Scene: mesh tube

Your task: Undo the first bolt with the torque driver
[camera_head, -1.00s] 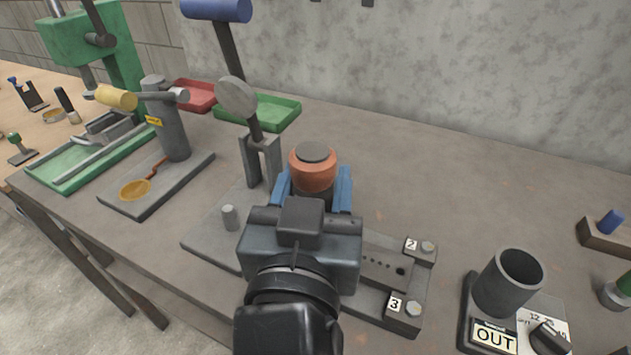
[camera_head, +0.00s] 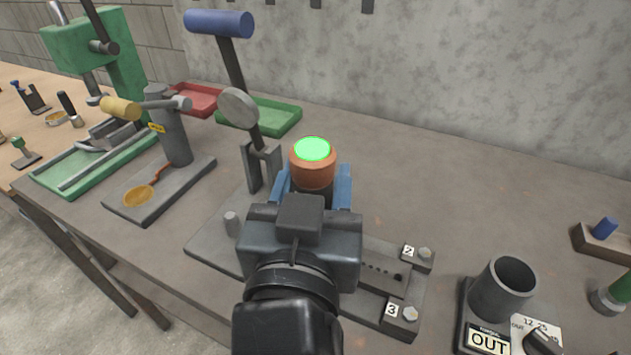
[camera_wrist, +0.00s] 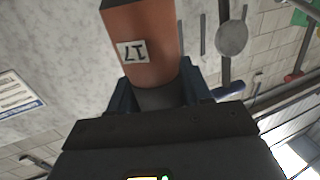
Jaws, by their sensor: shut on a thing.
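My gripper (camera_head: 313,192) is shut on the torque driver (camera_head: 312,172), which has an orange body and a dark lower part. Its round top glows green in the head view. In the wrist view the driver (camera_wrist: 150,45) shows a white label and sits between the blue fingers. The grey fixture (camera_head: 208,250) lies under my gripper. Bolts marked 2 (camera_head: 425,253) and 3 (camera_head: 410,314) show at its right end. My gripper hides the driver's lower end and the fixture beneath it, so I cannot see which bolt it meets.
A lever (camera_head: 238,105) with a blue handle rises behind the fixture. A grey cup (camera_head: 505,290) with a dial and an OUT sign stands at the right. Red (camera_head: 196,99) and green (camera_head: 283,117) trays lie at the back.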

